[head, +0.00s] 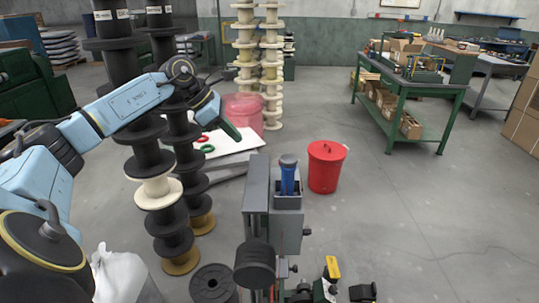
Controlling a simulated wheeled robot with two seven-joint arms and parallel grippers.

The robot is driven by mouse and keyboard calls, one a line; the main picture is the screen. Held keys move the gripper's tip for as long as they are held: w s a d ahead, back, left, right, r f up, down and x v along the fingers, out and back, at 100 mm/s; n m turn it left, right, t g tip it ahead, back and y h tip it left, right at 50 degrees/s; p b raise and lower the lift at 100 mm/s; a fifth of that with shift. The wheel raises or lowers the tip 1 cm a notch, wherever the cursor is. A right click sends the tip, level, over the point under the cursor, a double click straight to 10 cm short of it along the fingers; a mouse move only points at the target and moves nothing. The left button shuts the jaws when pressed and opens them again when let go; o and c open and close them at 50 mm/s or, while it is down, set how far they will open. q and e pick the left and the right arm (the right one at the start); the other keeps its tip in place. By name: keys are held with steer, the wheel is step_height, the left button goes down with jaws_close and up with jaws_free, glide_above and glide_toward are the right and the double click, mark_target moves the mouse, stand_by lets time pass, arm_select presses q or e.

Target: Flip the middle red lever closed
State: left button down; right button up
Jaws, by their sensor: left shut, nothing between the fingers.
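My left arm comes in from the left, and my left gripper (231,130) is at its end, shut and empty. It hangs in the air near the white board on the floor, in front of the spool stacks. A grey machine (256,190) stands at the bottom centre, with a blue cylinder (288,178) upright in a grey box on its right side. I cannot make out a middle red lever; the machine's lower parts are small and partly cut off by the frame edge.
Tall stacks of black and cream spools (157,192) stand left of the machine. A red lidded bin (326,168) stands to its right. A yellow-topped part (332,268) is at the bottom. A green workbench (412,88) is at the back right. The floor at right is clear.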

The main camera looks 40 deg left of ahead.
arm_select(q)
steer(key=w+d+r+p+x, duration=0.1)
steer(key=p+x, duration=0.1)
steer(key=x, duration=1)
steer(key=shift+w+d+r, duration=0.25)
steer(key=shift+w+r, duration=0.1)
steer(key=shift+r, duration=0.05)
arm_select(e)
steer(key=shift+w+r, duration=0.3)
steer(key=shift+r, duration=0.3)
steer(key=shift+w+r, duration=0.3)
steer(key=shift+r, duration=0.25)
arm_select(q)
steer(key=shift+r, duration=0.1)
arm_select(e)
steer(key=shift+r, duration=0.15)
